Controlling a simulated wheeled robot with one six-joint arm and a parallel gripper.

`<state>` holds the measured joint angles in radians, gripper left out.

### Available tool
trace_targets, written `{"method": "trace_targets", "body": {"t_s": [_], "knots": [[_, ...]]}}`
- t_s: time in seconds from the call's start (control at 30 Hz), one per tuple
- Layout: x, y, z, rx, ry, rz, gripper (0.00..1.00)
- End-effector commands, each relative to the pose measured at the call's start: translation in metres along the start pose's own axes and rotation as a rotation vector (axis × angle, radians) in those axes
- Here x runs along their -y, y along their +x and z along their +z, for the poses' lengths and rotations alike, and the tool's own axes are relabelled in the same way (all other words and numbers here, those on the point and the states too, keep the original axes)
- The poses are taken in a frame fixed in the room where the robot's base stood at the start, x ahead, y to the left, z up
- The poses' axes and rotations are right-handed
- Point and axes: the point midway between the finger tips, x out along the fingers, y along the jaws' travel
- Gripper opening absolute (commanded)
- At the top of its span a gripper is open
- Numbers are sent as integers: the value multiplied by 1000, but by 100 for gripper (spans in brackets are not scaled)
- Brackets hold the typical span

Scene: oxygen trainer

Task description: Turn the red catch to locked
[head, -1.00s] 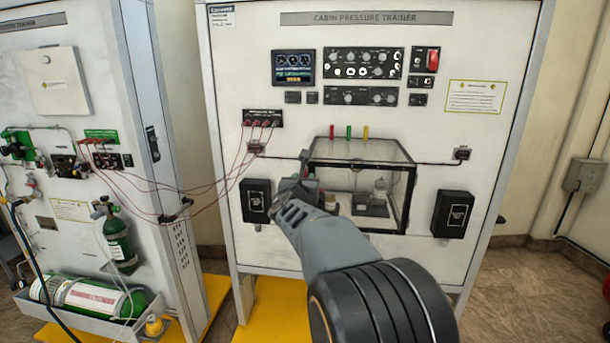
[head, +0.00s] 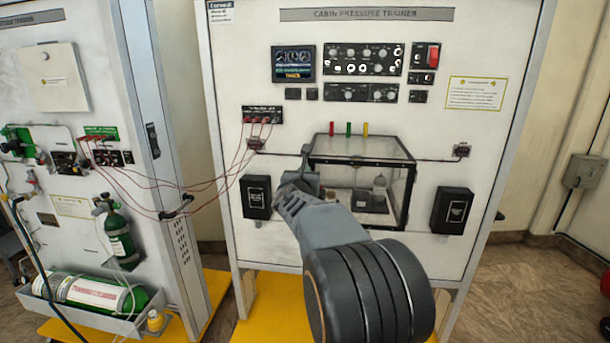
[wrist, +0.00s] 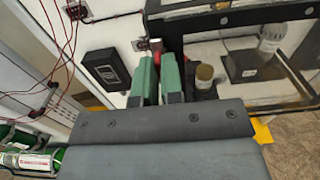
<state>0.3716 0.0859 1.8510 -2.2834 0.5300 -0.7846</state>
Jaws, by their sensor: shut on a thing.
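The red catch (wrist: 156,45) shows as a small patch of red in the wrist view, between the tips of my green fingers. My gripper (wrist: 158,68) is shut on it at the left front edge of the clear chamber. In the head view my gripper (head: 308,168) is at the chamber's upper left corner and hides the catch. The clear box chamber (head: 404,195) has a black frame and is mounted on the white Cabin Pressure Trainer panel (head: 230,100). Most of the catch is covered by my fingers, so I cannot tell its angle.
Black boxes flank the chamber, one left (head: 256,198) and one right (head: 452,210). A brown-capped jar (wrist: 204,76) stands inside the chamber. Red cables (head: 190,190) hang at the left, towards a second panel with green cylinders (head: 118,235).

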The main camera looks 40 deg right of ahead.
Motion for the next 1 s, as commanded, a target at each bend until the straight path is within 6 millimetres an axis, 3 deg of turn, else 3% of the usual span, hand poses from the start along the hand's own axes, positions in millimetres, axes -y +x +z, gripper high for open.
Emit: {"method": "trace_targets", "body": {"t_s": [0.47, 1.0], "knots": [[1, 0, -3, 3, 57, -1, 0], [4, 0, -7, 3, 517, 1, 0]]}}
